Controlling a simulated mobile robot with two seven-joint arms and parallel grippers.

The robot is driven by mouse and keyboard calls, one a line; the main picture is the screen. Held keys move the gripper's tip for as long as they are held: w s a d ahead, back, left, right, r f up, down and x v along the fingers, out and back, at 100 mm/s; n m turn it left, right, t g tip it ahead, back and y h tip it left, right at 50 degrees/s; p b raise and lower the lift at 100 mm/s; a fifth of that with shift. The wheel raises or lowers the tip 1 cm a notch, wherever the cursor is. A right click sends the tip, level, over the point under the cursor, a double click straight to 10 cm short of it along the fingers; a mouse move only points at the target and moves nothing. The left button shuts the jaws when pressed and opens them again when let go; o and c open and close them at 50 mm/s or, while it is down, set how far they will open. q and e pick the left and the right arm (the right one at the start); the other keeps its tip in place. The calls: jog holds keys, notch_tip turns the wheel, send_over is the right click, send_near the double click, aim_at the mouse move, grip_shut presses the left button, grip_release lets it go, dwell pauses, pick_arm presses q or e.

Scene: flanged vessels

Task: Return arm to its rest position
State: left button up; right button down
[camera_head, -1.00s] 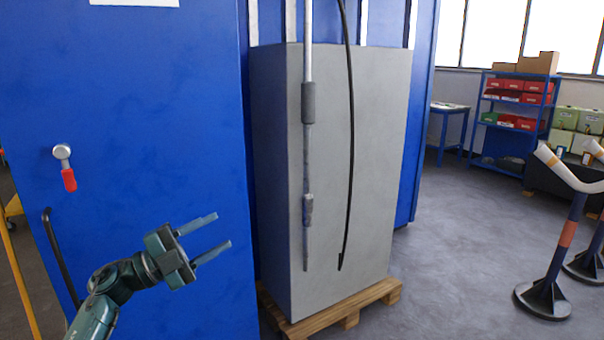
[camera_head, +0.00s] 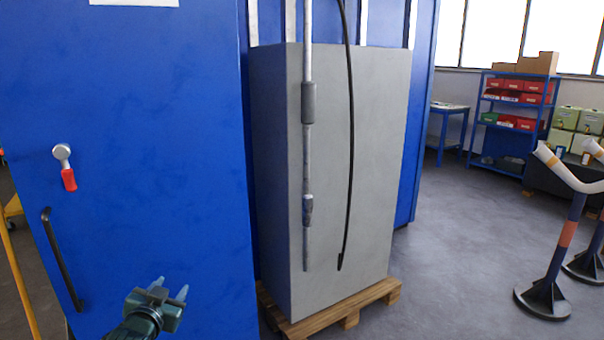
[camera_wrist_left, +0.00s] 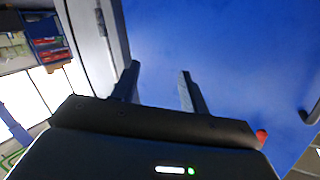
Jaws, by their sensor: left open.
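My left gripper (camera_head: 168,290) is low in the head view, in front of the blue door (camera_head: 130,130). Its two fingers are apart with nothing between them. In the left wrist view, the open fingers of my left gripper (camera_wrist_left: 160,88) point toward the blue door (camera_wrist_left: 235,55), with a gap between them. My right gripper is not in view.
A red-tipped lever (camera_head: 65,168) and a black handle (camera_head: 62,260) are on the door. A grey block (camera_head: 345,180) stands on a wooden pallet (camera_head: 350,312). A pole (camera_head: 307,150) and a black cable (camera_head: 350,150) hang before it.

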pick_arm(q)
jog(key=s+d+f+g+h, duration=0.2)
jog(key=s+d+f, duration=0.6)
jog(key=s+f, duration=0.45)
jog(key=s+d+f+g, duration=0.1)
jog(key=s+d, duration=0.3)
jog(key=s, duration=0.6)
jog(key=s+d+f+g+h, duration=0.1)
jog(key=s+d+f+g, duration=0.1)
jog(key=s, duration=0.8)
jog(key=shift+s+d+f+n+h, duration=0.2)
jog(key=shift+s+d+n+h, duration=0.15)
jog(key=shift+d, duration=0.5)
jog(key=shift+s+a, duration=0.1)
